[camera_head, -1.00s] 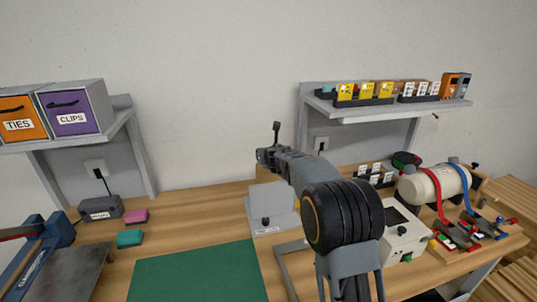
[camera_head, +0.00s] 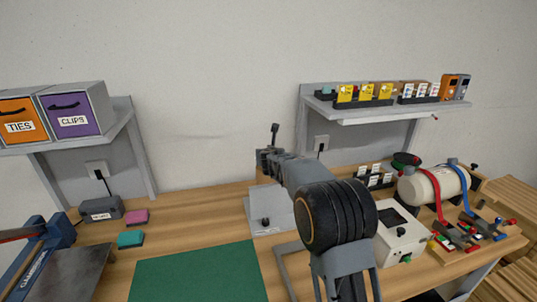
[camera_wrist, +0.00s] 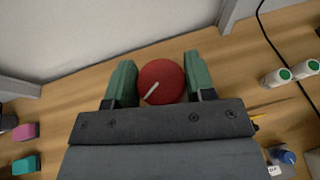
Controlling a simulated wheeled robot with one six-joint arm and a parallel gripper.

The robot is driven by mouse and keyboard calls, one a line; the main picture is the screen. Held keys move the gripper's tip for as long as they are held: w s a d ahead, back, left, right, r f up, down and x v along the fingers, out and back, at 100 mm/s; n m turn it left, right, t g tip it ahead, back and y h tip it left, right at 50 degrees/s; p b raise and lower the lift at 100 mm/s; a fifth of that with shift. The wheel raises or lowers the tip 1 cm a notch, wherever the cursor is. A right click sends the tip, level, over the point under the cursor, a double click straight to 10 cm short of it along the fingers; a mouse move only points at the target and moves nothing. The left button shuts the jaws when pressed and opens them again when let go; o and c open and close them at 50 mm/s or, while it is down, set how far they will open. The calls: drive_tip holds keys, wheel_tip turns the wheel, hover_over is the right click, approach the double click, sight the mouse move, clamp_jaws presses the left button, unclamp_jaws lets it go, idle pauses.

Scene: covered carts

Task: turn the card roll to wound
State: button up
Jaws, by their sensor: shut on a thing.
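A round red knob (camera_wrist: 172,78) with a white pointer line shows in the wrist view. My gripper (camera_wrist: 159,72) is shut on it, with one green finger pad on each side. The pointer line slants from lower left to upper right. In the head view my gripper (camera_head: 272,160) is at the far side of the bench, above the grey stand, and the knob is hidden there. I cannot tell which part is the card roll, or whether any marking for wound is in view.
A grey stand (camera_head: 268,220) and a white box (camera_head: 402,236) stand near my arm. A green mat (camera_head: 195,275) lies in front. A cream cylinder (camera_head: 432,187) with red and blue straps is at right. A shelf (camera_head: 385,112) with cards hangs above right.

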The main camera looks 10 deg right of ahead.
drive_tip(key=m+h+p, duration=0.1)
drive_tip(key=h, duration=0.1)
drive_tip(key=m+g+h+p, duration=0.1)
drive_tip(key=m+h, duration=0.1)
drive_tip(key=m+g+h+p, duration=0.1)
drive_tip(key=m+h, duration=0.1)
drive_tip(key=shift+a+r+p, duration=0.1)
drive_tip(key=shift+r+p, duration=0.15)
drive_tip(key=shift+p, duration=0.15)
drive_tip(key=m+g+h+p, duration=0.3)
drive_tip(key=m+g+p, duration=0.1)
drive_tip(key=p, duration=0.1)
drive_tip(key=shift+r+m, duration=0.1)
drive_tip(key=shift+m, duration=0.3)
drive_tip(key=shift+f+m+g+h+p, duration=0.25)
drive_tip(key=shift+m+g+h+p, duration=0.3)
drive_tip(key=shift+m+g+h, duration=0.3)
drive_tip(key=shift+w+r+m+g, duration=0.1)
drive_tip(key=shift+m+g, duration=0.55)
drive_tip(key=shift+m+g+h, duration=0.25)
drive_tip(key=shift+m+g, duration=0.35)
drive_tip(key=shift+g, duration=0.2)
drive_tip(key=o, duration=0.9)
drive_tip(key=shift+d, duration=0.2)
